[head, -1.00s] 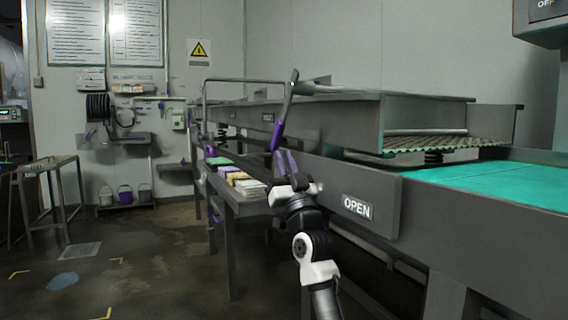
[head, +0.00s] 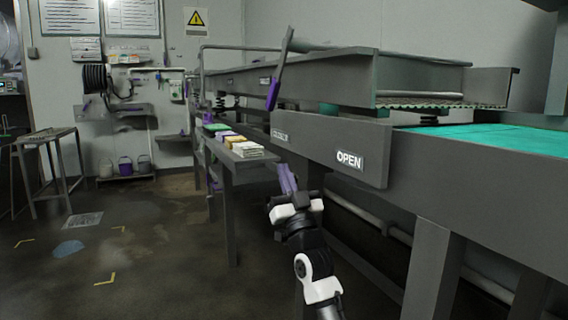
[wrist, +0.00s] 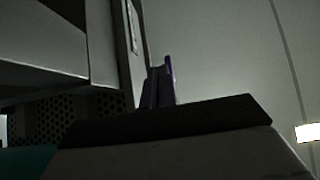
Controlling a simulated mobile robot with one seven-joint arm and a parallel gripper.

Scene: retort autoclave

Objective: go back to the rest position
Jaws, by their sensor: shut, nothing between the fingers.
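My gripper (head: 287,180) has purple fingers and shows at the lower middle of the head view, in front of the grey machine. The fingers are shut with nothing between them and point upward. In the wrist view the purple fingers (wrist: 159,86) stand together near the middle. A grey lever with a purple grip (head: 273,94) rises above and a little left of my gripper, apart from it. The grey panel with the OPEN sign (head: 349,160) lies to the right of my gripper.
A narrow side bench (head: 232,165) with coloured stacks stands behind my gripper. The teal belt (head: 480,138) lies at right. A small table (head: 45,136) stands far left, and buckets (head: 125,167) stand by the back wall. The floor at left is open.

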